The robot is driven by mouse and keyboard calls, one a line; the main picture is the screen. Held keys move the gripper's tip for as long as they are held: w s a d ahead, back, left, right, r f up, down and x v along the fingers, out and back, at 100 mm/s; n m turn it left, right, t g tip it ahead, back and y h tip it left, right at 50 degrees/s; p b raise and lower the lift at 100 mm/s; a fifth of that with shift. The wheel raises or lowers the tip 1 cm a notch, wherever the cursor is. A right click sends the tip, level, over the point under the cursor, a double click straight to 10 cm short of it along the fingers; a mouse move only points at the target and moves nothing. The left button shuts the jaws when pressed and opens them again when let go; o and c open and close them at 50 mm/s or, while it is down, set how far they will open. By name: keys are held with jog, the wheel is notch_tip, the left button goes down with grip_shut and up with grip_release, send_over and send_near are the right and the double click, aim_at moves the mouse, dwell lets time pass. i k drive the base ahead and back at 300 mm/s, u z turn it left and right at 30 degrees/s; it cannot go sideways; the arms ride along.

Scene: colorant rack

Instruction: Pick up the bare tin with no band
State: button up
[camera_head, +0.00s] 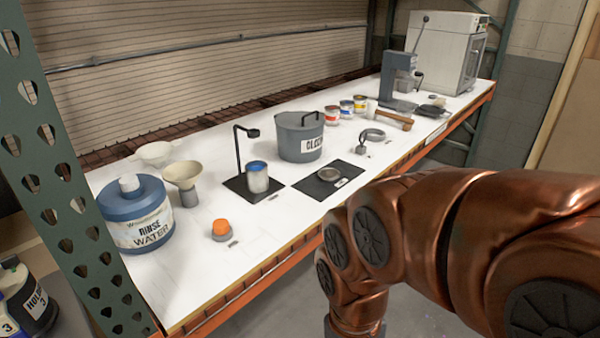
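A pale metal tin (258,180) with blue at its top stands on a black plate under a thin black stand; I see no coloured band around its side. Three small tins stand together farther back: one red-marked (332,117), one blue-marked (346,108) and one yellow-marked (360,104). A low, round metallic piece (328,174) sits on a black mat; I cannot tell if it is a tin. My copper arm crosses the right foreground, but my gripper is out of view.
The white bench (285,222) has free room at its front. A grey bucket (299,138), a blue rinse-water jug (137,215), a funnel (182,180), an orange-topped button (221,228) and a mallet (394,119) stand around. A green post (60,170) edges the left.

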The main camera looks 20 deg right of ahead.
aim_at(257, 176)
jog(key=z, duration=2.05)
jog(key=i, duration=1.25)
jog(key=u, duration=3.65)
